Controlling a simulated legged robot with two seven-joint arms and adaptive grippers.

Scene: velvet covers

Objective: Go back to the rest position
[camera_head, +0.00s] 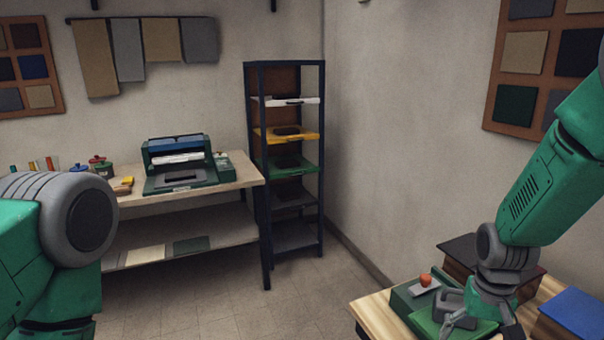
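My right arm comes in from the right, and its grey gripper (468,318) is low over the wooden table at the lower right. It is above or beside a green flat piece (428,321) and a dark green block-like device (405,298) with a red-orange knob (426,280). The fingertips are partly hidden and small, so I cannot tell whether they are apart or hold anything. My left arm shows only as a green and grey joint at the left edge; its gripper is out of view.
On the right table (368,308) are a dark-topped brown box (462,250) and a blue-covered item (575,312). A workbench (240,174) with a green press (178,160) stands at the back left, beside a dark shelf rack (321,160). The floor between is clear.

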